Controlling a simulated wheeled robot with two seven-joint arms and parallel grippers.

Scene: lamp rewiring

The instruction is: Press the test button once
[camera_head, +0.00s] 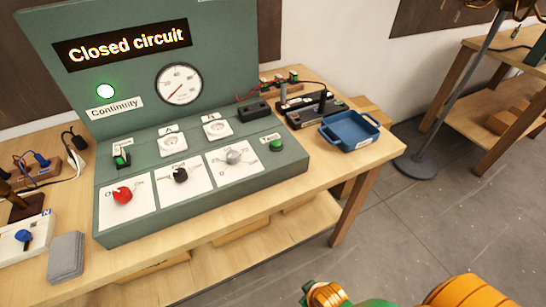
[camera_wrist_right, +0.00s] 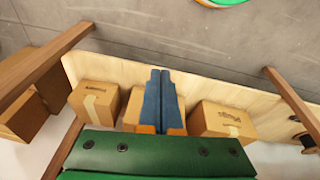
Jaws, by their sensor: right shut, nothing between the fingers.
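The green test button (camera_head: 276,145) sits at the right end of the sloping face of the green test bench (camera_head: 150,214), with a label beside it. The bench's display (camera_head: 125,46) reads "Closed circuit", and the round lamp (camera_head: 105,91) above the "Continuity" label glows green. My right gripper (camera_wrist_right: 163,78) shows in the right wrist view with its blue fingers shut together and empty. In that view the fingers are in front of the table's lower shelf and the button is not seen. My left gripper is not in view.
Red (camera_head: 122,195), black (camera_head: 180,174) and grey (camera_head: 234,157) knobs line the panel. A blue tray (camera_head: 350,130) stands to its right. A grey block (camera_head: 65,256) lies at its left. Cardboard boxes (camera_wrist_right: 222,120) sit on the lower shelf. Floor is clear at the right front.

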